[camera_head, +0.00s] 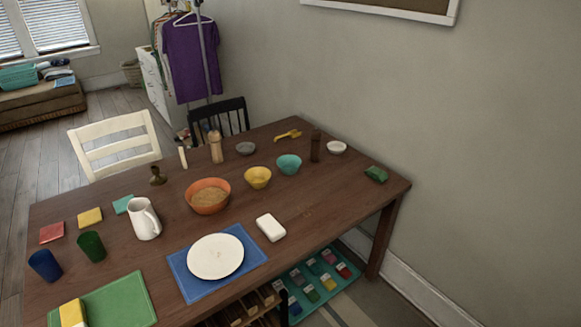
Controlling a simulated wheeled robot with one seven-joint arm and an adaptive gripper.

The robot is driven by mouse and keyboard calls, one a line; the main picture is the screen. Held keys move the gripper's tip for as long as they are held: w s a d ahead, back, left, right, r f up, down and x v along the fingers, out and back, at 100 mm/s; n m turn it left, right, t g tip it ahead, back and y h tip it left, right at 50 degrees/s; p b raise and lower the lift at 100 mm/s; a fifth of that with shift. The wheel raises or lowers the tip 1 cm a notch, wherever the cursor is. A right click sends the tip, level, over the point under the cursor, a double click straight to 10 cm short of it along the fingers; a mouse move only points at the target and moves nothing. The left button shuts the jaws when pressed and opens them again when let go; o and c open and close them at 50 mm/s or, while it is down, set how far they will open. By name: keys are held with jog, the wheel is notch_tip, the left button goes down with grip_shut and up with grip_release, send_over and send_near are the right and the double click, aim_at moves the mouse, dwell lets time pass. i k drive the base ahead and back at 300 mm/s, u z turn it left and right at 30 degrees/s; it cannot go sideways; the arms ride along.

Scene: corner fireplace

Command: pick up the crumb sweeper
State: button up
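A small white rounded block (270,227), which looks most like the crumb sweeper, lies flat on the brown wooden table (335,205). It is just right of the blue placemat (188,284) with a white plate (215,256). A few tiny specks, perhaps crumbs, show on the wood to its right. Nothing covers the block. My gripper is not in view.
An orange bowl (207,200), yellow bowl (257,177) and teal bowl (289,164) stand behind the block. A white pitcher (145,219) is to the left. The wall (480,150) borders the table's right side. The tabletop right of the block is mostly clear.

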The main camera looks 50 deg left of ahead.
aim_at(268, 224)
jog(key=u, duration=0.05)
jog(key=k, duration=1.25)
jog(key=u, duration=1.4)
jog(key=i, duration=0.8)
